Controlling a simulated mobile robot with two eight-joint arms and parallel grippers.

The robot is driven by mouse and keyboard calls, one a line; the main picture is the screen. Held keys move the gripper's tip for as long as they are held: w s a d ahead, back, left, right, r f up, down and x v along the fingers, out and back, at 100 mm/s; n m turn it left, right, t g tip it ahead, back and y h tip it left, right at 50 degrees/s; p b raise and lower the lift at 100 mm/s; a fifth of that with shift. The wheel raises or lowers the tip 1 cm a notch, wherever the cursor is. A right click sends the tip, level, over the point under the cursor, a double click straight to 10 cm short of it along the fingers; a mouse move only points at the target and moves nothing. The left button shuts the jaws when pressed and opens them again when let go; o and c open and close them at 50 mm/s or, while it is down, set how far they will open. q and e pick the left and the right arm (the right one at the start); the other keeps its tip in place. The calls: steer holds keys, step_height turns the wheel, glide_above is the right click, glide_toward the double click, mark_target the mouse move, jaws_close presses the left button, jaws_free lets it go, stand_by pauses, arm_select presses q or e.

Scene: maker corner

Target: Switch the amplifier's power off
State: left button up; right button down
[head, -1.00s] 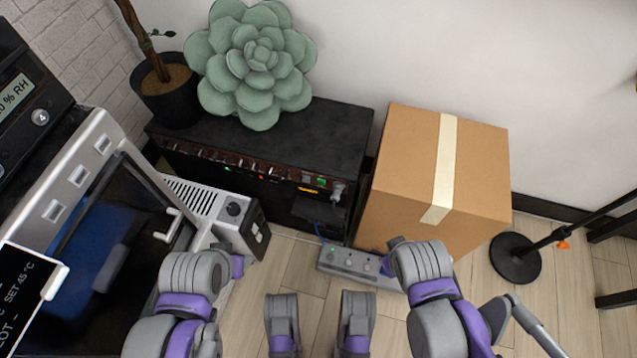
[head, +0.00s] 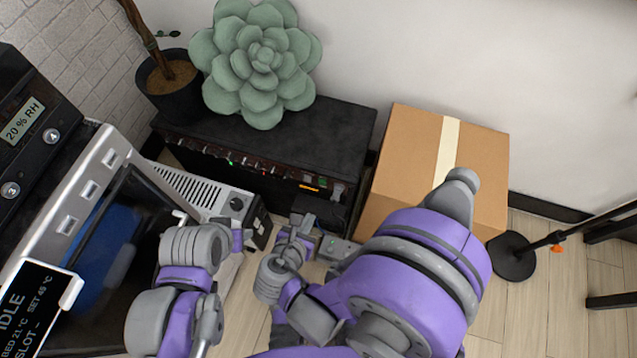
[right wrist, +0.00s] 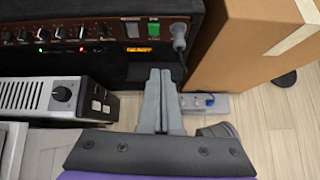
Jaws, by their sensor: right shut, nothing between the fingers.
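The black amplifier (head: 300,130) stands against the wall, with a row of knobs along its front panel. In the right wrist view its panel (right wrist: 100,22) carries small red and green lights at left, a lit orange window (right wrist: 132,28), a green switch (right wrist: 153,28) and a plugged-in cable (right wrist: 180,36). My right gripper (head: 301,222) is in front of the amplifier's lower right part. It is shut and empty; in the right wrist view its fingers (right wrist: 161,72) point at the panel from below the switch, apart from it.
A cardboard box (head: 400,150) stands right of the amplifier. A grey vented device (head: 195,190) is at left, beside the printer-like machine (head: 75,225). A succulent (head: 262,60) and potted plant (head: 175,95) sit on top.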

steer(key=shift+s+a+r+n+t, duration=0.15)
steer(key=shift+a+n+t, duration=0.15)
steer(key=shift+a+n, duration=0.2)
steer(key=b, duration=0.3)
glide_toward(323, 184)
steer(key=x, duration=0.5)
steer(key=shift+s+a+f, duration=0.1)
steer(key=shift+s+f, duration=0.05)
steer(key=shift+f, duration=0.2)
steer(key=shift+w, duration=0.45)
steer(key=shift+r, duration=0.1)
